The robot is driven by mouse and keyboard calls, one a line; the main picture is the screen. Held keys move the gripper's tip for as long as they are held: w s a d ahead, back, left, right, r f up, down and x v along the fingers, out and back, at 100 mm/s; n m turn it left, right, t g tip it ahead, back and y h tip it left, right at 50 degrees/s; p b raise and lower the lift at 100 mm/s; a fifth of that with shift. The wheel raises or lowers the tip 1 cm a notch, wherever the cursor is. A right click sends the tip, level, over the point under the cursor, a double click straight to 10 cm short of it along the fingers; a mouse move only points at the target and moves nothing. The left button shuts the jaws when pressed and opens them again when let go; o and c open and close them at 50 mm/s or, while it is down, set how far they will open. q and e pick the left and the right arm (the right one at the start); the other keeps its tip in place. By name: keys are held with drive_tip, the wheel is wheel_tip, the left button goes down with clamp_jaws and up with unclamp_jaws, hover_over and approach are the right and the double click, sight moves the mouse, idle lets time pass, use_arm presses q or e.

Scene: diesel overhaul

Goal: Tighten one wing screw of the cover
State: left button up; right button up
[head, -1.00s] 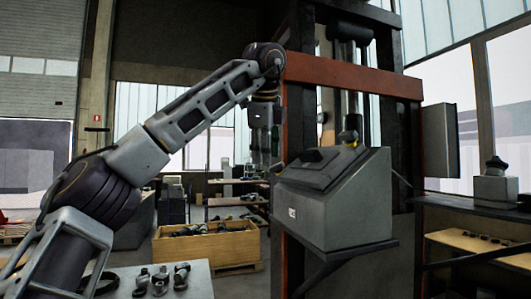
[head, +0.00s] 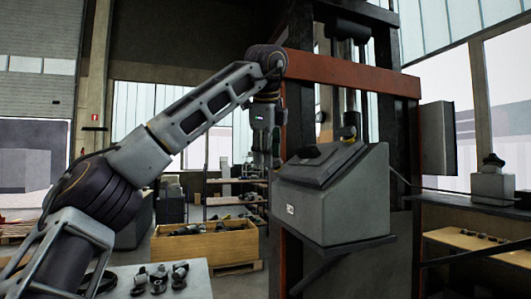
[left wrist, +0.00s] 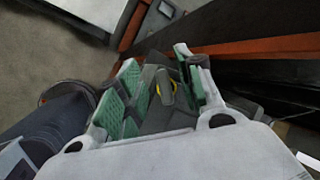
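A grey box with a sloped dark cover (head: 322,166) stands on a bracket at the orange-and-black press frame in the head view. My left gripper (head: 264,160) hangs downward just left of this box. In the left wrist view my left gripper (left wrist: 157,72) has its green-padded fingers apart. A dark grey wing-shaped piece with a yellow ring, apparently a wing screw (left wrist: 165,86), shows between the fingers, closer to the right one. I cannot tell whether either pad touches it. My right gripper is in neither view.
The press's orange crossbeam (head: 350,72) and dark posts stand close behind the gripper. A light table (head: 200,288) with several small parts is at the front left. A shelf (head: 470,207) is at the right.

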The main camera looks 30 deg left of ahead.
use_arm(q)
drive_tip(key=shift+w+d+f+b, duration=0.25)
drive_tip(key=shift+w+f+b, duration=0.05)
drive_tip(key=shift+f, duration=0.2)
drive_tip(key=shift+w+d+f+b, duration=0.2)
drive_tip(key=shift+w+f+b, duration=0.1)
drive_tip(key=shift+f, duration=0.15)
drive_tip(key=shift+s+a+r, duration=0.1)
drive_tip(key=shift+s+r, duration=0.05)
drive_tip(key=shift+r, duration=0.1)
clamp_jaws()
idle(0.4)
drive_tip(key=m+t+b, duration=0.2)
drive_tip(key=m+b, duration=0.2)
drive_tip(key=shift+t, duration=0.4)
idle(0.4)
